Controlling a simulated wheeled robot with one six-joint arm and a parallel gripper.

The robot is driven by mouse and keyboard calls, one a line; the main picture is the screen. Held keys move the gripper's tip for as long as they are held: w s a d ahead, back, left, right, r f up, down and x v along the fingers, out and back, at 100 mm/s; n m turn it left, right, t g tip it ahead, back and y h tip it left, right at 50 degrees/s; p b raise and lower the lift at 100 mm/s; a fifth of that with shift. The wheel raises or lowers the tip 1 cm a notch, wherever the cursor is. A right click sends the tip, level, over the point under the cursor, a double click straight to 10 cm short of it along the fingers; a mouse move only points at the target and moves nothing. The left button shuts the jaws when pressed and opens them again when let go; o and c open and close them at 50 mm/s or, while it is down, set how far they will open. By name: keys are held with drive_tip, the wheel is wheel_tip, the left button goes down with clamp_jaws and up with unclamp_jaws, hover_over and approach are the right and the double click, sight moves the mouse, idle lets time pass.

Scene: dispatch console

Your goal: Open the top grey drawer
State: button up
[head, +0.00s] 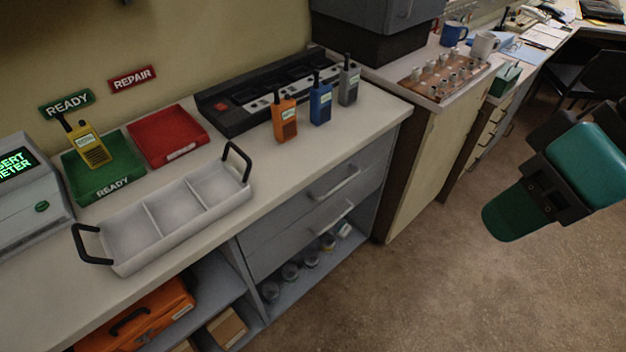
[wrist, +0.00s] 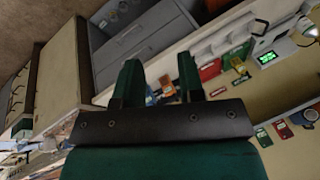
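The top grey drawer (head: 295,215) is shut, flush in the front of the counter unit just under the worktop. Its bar handle (head: 336,184) is on the front. A second grey drawer (head: 300,237) with a similar handle sits shut below it. My gripper (head: 512,215) is at the right of the head view, over open floor, well away from the drawers and empty. In the wrist view its two green fingers (wrist: 160,80) stand apart with nothing between them. The grey drawers (wrist: 150,35) show tilted beyond the fingers there.
A white three-part tray (head: 165,215) with black handles stands on the worktop near its front edge. Orange (head: 285,120), blue (head: 320,105) and grey (head: 349,82) radios stand above the drawers. An open shelf below holds jars. The floor (head: 400,290) in front is clear.

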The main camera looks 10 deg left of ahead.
drive_tip(key=w+a+f+m+y+b, duration=0.1)
drive_tip(key=w+a+f+b, duration=0.15)
drive_tip(key=f+b, duration=0.3)
drive_tip(key=w+a+f+m+y+b, duration=0.1)
drive_tip(key=w+a+f+y+b, duration=0.1)
drive_tip(key=w+f+b, duration=0.3)
drive_tip(key=m+t+y+b, duration=0.5)
drive_tip(key=m+t+b, duration=0.55)
drive_tip(key=b, duration=1.25)
approach(342, 183)
drive_tip(key=shift+m+g, duration=0.55)
drive_tip(key=shift+m, duration=0.4)
drive_tip(key=p+x, duration=0.1)
drive_tip(key=x, duration=0.9)
drive_tip(key=shift+w, duration=0.3)
clamp_jaws()
